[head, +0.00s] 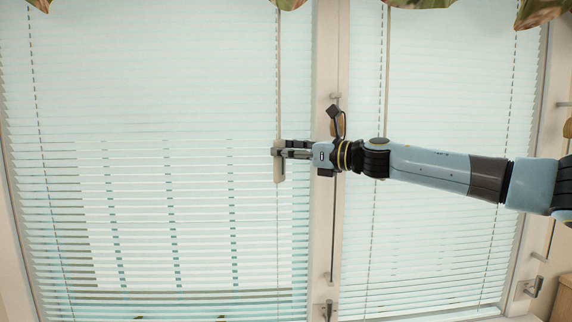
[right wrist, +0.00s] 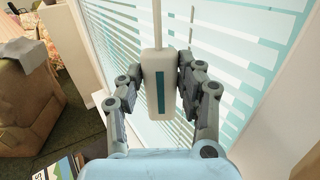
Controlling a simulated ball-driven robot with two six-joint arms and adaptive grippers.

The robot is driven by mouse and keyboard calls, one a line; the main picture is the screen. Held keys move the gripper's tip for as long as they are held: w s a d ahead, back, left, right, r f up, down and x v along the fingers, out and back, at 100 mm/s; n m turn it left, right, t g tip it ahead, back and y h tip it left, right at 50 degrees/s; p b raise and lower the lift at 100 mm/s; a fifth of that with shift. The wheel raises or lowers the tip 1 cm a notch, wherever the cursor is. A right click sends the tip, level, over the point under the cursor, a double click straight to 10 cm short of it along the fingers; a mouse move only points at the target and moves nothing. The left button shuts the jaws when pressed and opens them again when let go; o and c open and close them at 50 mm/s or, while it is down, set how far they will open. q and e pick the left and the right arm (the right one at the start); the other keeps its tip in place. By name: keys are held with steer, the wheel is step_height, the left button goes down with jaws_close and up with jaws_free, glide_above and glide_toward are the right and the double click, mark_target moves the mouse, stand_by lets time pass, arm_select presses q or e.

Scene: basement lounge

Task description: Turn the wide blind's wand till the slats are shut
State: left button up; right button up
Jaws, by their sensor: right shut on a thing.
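The wide blind (head: 150,90) fills the left of the head view. Light gaps show between its slats, plainest in the lower half; the slats look tilted and partly open. Its pale wand (head: 278,80) hangs near the blind's right edge and ends in a thicker handle (head: 279,174). My right gripper (head: 279,152) reaches in from the right and is shut on that handle. In the right wrist view the handle (right wrist: 157,105), with a dark teal stripe, sits between the fingers of my right gripper (right wrist: 162,66). My left gripper is not in view.
A narrower blind (head: 440,90) with its own wand (head: 387,60) hangs to the right, behind my right arm. A pale window post (head: 326,50) with metal fittings divides the blinds. Leaves (head: 420,3) hang at the top. An armchair (right wrist: 30,90) shows in the right wrist view.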

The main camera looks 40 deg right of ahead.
steer(key=shift+r, duration=0.1)
stand_by(0.3)
steer(key=o, duration=1.2)
steer(key=shift+c, duration=0.2)
